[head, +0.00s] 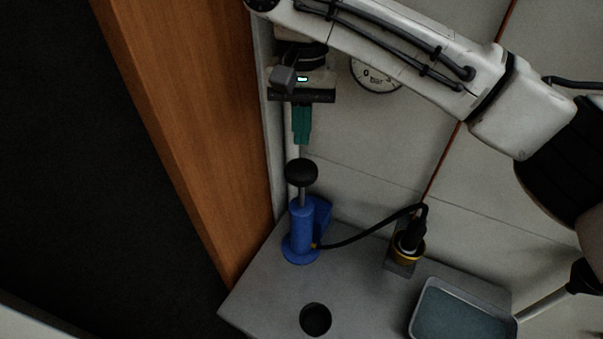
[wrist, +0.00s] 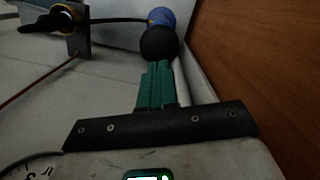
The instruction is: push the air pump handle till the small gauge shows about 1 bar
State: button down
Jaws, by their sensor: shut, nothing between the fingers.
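The blue air pump (head: 302,232) stands upright on a grey shelf, with its black ball handle (head: 301,172) raised on a metal rod. My gripper (head: 301,138) is shut and empty, its green fingers pointing down above the handle with a small gap in the head view. In the wrist view the fingertips (wrist: 160,68) are close to the black handle (wrist: 159,43); whether they touch there I cannot tell. A round white gauge (head: 375,76) marked "bar" is on the wall, partly hidden by my arm. Its edge also shows in the wrist view (wrist: 30,170); its needle cannot be read.
A black hose (head: 372,236) runs from the pump to a yellow-ringed fitting (head: 408,247) on a bracket. A wooden panel (head: 190,130) stands close left of the pump.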

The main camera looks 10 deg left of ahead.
aim_at(302, 160)
jog(key=shift+s+f+b, duration=0.2)
jog(key=shift+f+b, duration=1.5)
jog(key=shift+f, duration=0.25)
notch_tip(302, 160, down, 6)
jog(key=shift+f+b, duration=0.25)
jog(key=shift+b, duration=0.15)
jog(key=shift+w+r+p, duration=0.15)
jog(key=shift+r+p, duration=0.25)
jog(key=shift+w+a+r+p, duration=0.1)
jog(key=shift+w+r+p, duration=0.1)
jog(key=shift+w+p, duration=0.3)
jog(key=shift+w+r+p, duration=0.15)
jog(key=shift+w+p, duration=0.3)
jog(key=shift+p, duration=0.05)
jog(key=shift+w+f, duration=0.15)
jog(key=shift+w, duration=0.25)
notch_tip(302, 160, up, 11)
jog(key=w, duration=0.1)
jog(key=shift+b, duration=0.35)
